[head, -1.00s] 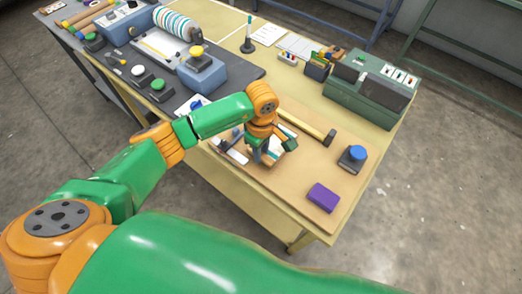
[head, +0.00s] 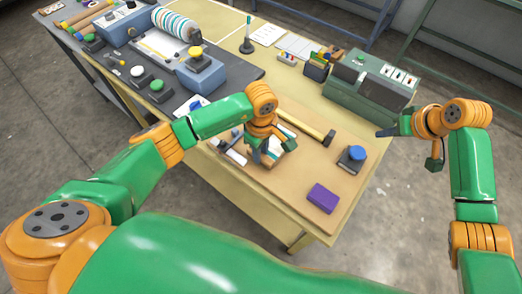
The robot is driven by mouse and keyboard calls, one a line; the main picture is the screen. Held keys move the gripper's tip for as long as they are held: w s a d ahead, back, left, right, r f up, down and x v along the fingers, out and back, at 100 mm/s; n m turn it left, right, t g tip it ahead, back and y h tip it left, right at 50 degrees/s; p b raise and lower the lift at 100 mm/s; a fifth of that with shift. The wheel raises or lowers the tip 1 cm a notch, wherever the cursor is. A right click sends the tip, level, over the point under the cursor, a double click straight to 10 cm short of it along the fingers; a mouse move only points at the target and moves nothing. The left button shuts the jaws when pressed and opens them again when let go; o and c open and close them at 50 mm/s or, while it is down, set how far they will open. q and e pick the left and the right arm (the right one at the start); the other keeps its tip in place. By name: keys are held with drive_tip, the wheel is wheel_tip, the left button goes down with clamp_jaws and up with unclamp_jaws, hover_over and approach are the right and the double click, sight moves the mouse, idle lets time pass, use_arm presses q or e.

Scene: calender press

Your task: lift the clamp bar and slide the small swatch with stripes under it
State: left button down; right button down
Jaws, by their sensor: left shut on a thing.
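My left gripper (head: 267,156) reaches down over the tan board at the front of the table. The press (head: 199,72), with a teal-and-white striped roll (head: 172,21) and a pale sheet bed, stands on the dark mat at the far left. I cannot pick out the clamp bar clearly. My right gripper (head: 388,132) hangs past the table's right side, pointing left; its opening is unclear.
A yellow-handled mallet (head: 308,127), a blue-topped button box (head: 352,158) and a purple block (head: 323,198) lie on the board (head: 290,192). A green machine (head: 368,84) stands at the back right. Push buttons (head: 157,91) sit on the dark mat.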

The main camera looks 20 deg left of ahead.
drive_tip(key=s+a+r+n+g, duration=0.1)
drive_tip(key=s+a+r+n, duration=0.2)
drive_tip(key=a+r+n, duration=0.1)
hover_over(359, 153)
wheel_tip(359, 153, down, 6)
drive_tip(key=shift+r, duration=0.15)
drive_tip(key=shift+f, duration=0.35)
drive_tip(key=shift+f, duration=0.1)
idle(1.4)
drive_tip(key=shift+s+f, duration=0.1)
drive_tip(key=shift+f, duration=1.65)
use_arm(q)
drive_tip(key=shift+w+d+f, duration=0.3)
drive_tip(key=shift+w+f, duration=0.25)
drive_tip(key=shift+w, duration=0.15)
